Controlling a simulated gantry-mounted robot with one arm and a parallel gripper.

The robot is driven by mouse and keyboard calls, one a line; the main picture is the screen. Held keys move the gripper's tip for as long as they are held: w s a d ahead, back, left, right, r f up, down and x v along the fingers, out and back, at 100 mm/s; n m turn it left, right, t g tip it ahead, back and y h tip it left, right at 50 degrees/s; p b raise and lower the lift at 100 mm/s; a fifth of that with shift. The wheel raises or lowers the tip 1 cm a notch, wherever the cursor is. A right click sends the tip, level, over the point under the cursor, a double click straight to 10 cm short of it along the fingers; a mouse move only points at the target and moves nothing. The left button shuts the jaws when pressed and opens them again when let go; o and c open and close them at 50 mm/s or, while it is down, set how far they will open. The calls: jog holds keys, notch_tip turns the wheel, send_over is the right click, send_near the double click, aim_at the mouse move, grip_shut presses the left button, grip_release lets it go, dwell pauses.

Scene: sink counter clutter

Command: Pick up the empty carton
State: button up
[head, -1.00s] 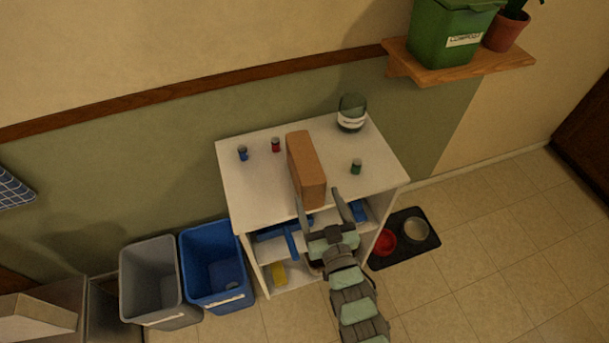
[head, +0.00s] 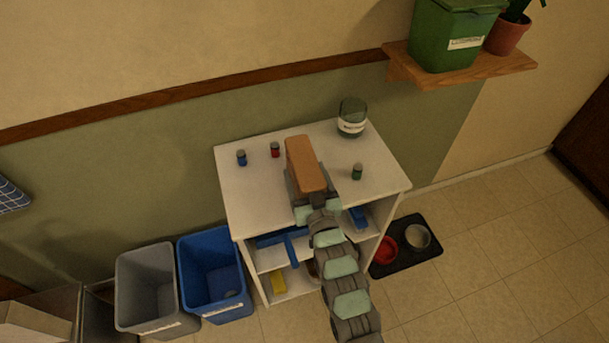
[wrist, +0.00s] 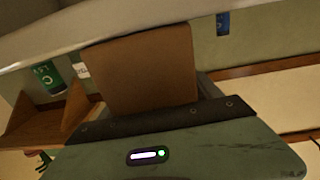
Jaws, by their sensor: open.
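The carton is a plain brown box (head: 306,164) standing on the white cabinet top (head: 250,197). In the wrist view the brown carton (wrist: 145,70) fills the middle, just beyond the gripper's palm. My gripper (head: 304,182) is at the near end of the carton, with a finger showing along its left side. The jaws are open around the carton; the right finger is mostly hidden in the head view. I cannot tell whether either finger touches it.
Small blue (head: 241,158), red (head: 275,150) and green (head: 357,171) containers stand around the carton. A glass jar (head: 352,118) is at the back right. A grey bin (head: 150,290) and a blue bin (head: 214,276) stand left of the cabinet on the floor.

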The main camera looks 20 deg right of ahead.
jog(key=shift+c, duration=0.4)
jog(key=c, duration=1.3)
